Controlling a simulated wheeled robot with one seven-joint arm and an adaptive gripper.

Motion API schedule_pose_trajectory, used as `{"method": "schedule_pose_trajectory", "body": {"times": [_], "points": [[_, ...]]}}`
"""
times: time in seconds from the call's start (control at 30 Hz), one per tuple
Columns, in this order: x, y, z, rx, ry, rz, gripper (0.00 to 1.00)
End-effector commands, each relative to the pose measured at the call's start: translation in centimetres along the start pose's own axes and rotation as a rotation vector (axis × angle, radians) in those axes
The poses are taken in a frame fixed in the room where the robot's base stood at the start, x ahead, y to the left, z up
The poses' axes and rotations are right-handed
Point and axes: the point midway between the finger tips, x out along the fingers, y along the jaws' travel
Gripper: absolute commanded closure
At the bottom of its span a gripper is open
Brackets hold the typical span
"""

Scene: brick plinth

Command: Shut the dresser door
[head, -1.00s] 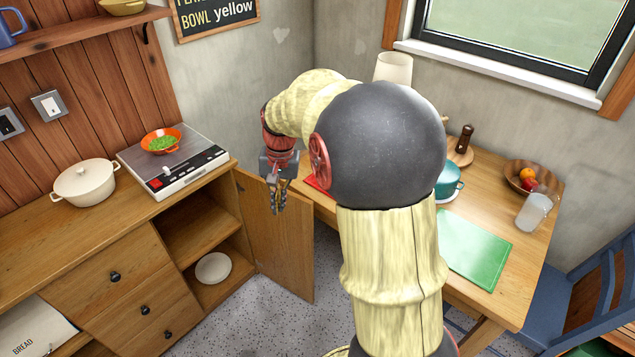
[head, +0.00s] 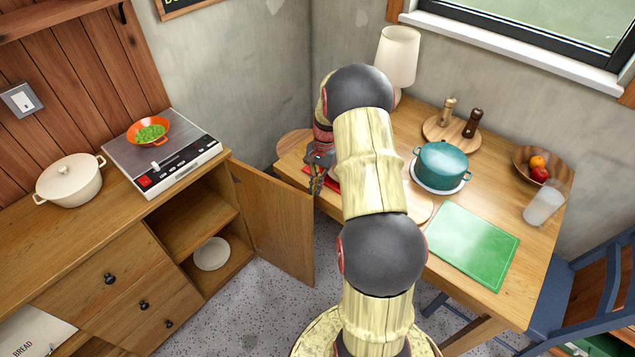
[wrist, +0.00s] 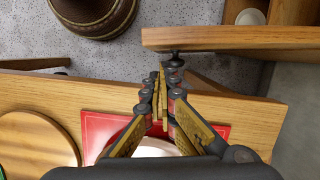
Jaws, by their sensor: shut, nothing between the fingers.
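The dresser door (head: 272,225) stands wide open, swung out from the right end of the wooden dresser (head: 110,225). Its hinge side is at the dresser, and its free edge is toward the table. My gripper (head: 317,186) is shut and empty, just past the top of that free edge on the table side. In the wrist view the door's top edge (wrist: 235,38) runs across the upper right. A dark knob (wrist: 175,56) sits on its near face, close to my fingertips (wrist: 160,72). I cannot tell whether they touch it.
The wooden table (head: 400,137) is close beside my gripper, with a red mat (wrist: 105,128) and round board (wrist: 38,145) below it. A teal pot (head: 441,166) and green board (head: 470,245) are farther right. A plate (head: 212,254) lies inside the dresser.

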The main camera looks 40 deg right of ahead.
Motion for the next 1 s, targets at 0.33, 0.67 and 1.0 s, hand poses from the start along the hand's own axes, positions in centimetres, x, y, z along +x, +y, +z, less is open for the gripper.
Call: {"method": "schedule_pose_trajectory", "body": {"times": [0.33,0.67,1.0], "points": [[4.0,-0.1,0.0,-0.002,0.001,0.000,1.00],[4.1,-0.1,0.0,-0.002,0.001,0.000,1.00],[4.3,0.1,1.9,0.047,0.000,-0.012,1.00]]}}
